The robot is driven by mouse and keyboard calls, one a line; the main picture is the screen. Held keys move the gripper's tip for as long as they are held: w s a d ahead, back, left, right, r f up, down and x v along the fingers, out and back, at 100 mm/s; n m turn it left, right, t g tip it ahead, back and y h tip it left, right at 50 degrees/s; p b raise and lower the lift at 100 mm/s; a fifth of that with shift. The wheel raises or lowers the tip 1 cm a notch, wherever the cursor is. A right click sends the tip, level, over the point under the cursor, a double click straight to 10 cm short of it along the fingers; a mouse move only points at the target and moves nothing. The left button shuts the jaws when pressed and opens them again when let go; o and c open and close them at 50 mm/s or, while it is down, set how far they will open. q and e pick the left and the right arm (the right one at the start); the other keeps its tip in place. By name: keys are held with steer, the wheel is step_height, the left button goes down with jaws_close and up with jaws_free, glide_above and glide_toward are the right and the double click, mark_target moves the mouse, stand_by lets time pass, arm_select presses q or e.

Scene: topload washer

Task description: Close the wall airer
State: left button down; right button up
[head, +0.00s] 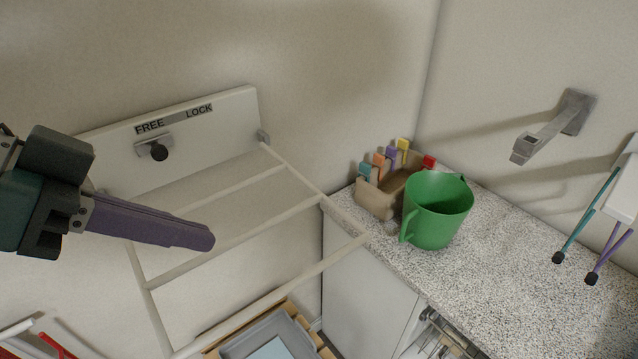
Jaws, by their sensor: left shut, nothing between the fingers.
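The wall airer's white backboard (215,148) is fixed to the wall at the left, with FREE and LOCK printed on it. A dark round knob (158,152) sits under the word FREE. The airer's pale frame (292,276), with several rails, stands out from the wall, folded down and open. My left gripper (205,240) comes in from the left, with purple fingers shut and empty. In the picture it lies across the left part of the frame; I cannot tell whether it touches it. My right gripper is not in view.
A speckled counter (510,265) at the right holds a green jug (436,212) and a tan box with coloured clips (378,200). A metal wall bracket (548,133) juts out above it. A grey tray (265,338) lies below the airer.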

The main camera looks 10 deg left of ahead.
mark_target(291, 282)
arm_select(q)
steer(key=x, duration=0.3)
steer(key=s+f+p+x, duration=0.1)
steer(key=x, duration=0.6)
steer(key=shift+s+a+f, duration=0.15)
steer(key=shift+a+f, duration=0.05)
steer(key=shift+f, duration=0.1)
steer(key=shift+d+f, duration=0.1)
steer(key=shift+f, duration=0.45)
